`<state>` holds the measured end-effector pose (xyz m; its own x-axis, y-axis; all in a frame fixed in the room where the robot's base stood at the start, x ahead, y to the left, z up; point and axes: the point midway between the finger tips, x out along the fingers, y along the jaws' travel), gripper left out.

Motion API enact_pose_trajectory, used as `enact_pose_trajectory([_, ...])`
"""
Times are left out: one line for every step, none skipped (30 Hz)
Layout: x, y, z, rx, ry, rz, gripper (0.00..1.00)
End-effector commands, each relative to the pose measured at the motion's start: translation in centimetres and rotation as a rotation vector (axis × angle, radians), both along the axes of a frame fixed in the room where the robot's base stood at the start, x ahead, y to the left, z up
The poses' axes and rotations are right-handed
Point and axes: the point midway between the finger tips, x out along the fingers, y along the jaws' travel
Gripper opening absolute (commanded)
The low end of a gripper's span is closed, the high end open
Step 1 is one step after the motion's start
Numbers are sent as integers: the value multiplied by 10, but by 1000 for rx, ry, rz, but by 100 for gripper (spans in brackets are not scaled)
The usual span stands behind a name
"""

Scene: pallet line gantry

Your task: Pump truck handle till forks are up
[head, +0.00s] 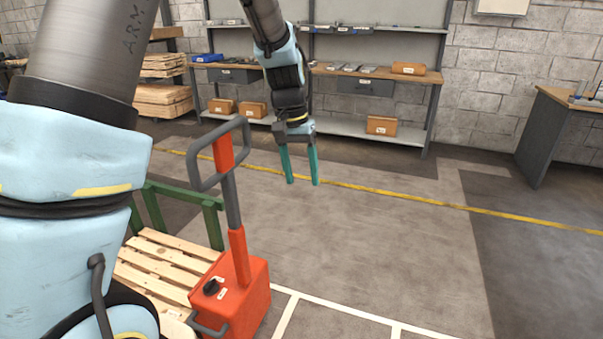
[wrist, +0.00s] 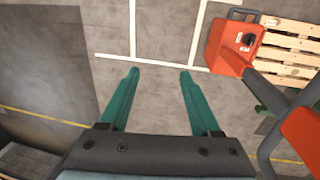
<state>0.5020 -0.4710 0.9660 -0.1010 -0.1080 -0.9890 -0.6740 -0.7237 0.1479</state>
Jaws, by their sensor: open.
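The orange pump truck (head: 238,298) stands at lower left in the head view, its body in front of a wooden pallet. Its handle (head: 234,205) rises nearly upright, tilted slightly, with a dark grey loop grip (head: 246,138) at the top. My gripper (head: 303,182) hangs pointing down to the right of the loop, open and empty, apart from the handle. In the wrist view the teal fingers (wrist: 158,75) are spread over bare floor. The truck body (wrist: 232,42) and the handle (wrist: 268,82) show there at the right. The forks are hidden, so their height cannot be told.
A wooden pallet (head: 155,262) and a green frame (head: 212,222) stand left of and behind the truck. A workbench (head: 372,76) with boxes lines the back wall; another bench (head: 560,125) stands at right. The floor right of the truck is clear.

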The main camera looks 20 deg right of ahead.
Motion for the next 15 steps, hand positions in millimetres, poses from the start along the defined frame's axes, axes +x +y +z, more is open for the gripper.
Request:
enact_pose_trajectory([-1,0,-3,1,1,0,64])
enact_pose_trajectory([-1,0,-4,1,1,0,64])
enact_pose_trajectory([-1,-1,-5,1,1,0,64])
enact_pose_trajectory([-1,-1,-6,1,1,0,64])
enact_pose_trajectory([-1,-1,-6,0,0,0,64])
enact_pose_trajectory([-1,-1,-7,0,0,0,64])
enact_pose_trajectory([-1,-1,-7,0,0,0,64])
enact_pose_trajectory([-1,-1,-7,0,0,0,64])
enact_pose_trajectory([-1,-1,-7,0,0,0,64])
enact_pose_trajectory([-1,-1,-7,0,0,0,64])
enact_pose_trajectory([-1,-1,-7,0,0,0,64])
enact_pose_trajectory([-1,-1,-6,0,0,0,61])
enact_pose_trajectory([-1,-1,-6,0,0,0,57])
enact_pose_trajectory([-1,-1,-6,0,0,0,54])
enact_pose_trajectory([-1,-1,-6,0,0,0,50])
